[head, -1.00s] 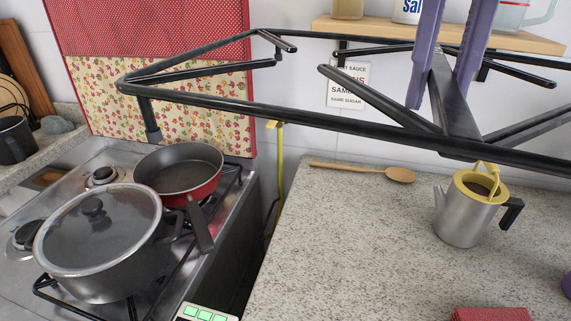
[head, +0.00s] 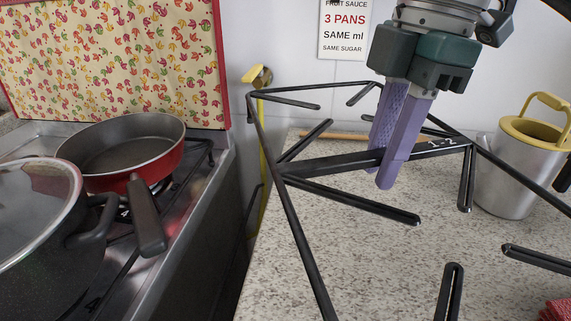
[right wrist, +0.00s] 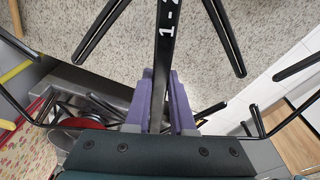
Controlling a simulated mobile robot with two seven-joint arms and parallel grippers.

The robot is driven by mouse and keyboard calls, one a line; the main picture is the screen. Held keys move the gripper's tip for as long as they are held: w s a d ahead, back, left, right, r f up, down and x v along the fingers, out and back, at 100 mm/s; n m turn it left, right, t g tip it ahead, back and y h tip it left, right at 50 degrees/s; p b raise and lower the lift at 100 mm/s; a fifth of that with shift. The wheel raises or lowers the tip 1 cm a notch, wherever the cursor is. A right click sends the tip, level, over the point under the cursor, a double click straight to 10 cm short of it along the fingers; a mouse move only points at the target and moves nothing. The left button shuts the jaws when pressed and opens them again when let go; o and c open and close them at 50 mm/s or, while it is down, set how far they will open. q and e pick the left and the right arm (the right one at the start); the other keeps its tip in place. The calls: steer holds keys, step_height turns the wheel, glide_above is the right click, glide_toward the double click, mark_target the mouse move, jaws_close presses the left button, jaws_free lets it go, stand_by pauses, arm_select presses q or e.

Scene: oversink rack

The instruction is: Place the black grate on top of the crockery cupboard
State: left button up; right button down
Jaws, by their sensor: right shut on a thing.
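The black grate (head: 330,165) is a frame of thin black bars in the middle and right of the head view, held above the speckled counter. My right gripper (head: 384,165) is shut on its flat bar, with one purple finger on each side, next to the white marking. In the right wrist view the grate's bar (right wrist: 164,45) runs between the purple fingers (right wrist: 163,95). Part of the grate is cut off at the frame edges. I cannot make out the crockery cupboard. My left gripper is not in view.
The stove at left holds a red frying pan (head: 125,150) and a lidded pot (head: 40,215). A wooden spoon (head: 340,136) lies at the back by the wall.

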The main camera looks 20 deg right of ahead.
mark_target(359, 240)
step_height(359, 240, down, 9)
steer(key=shift+f+b, duration=0.1)
steer(key=shift+b, duration=0.45)
steer(key=c, duration=0.8)
jaws_free()
steer(key=shift+o, duration=0.2)
steer(key=r, duration=0.4)
steer(key=d+r+p, duration=0.1)
steer(key=r, duration=0.7)
steer(key=shift+s+d, duration=0.1)
steer(key=shift+d, duration=0.25)
steer(key=shift+a, duration=0.1)
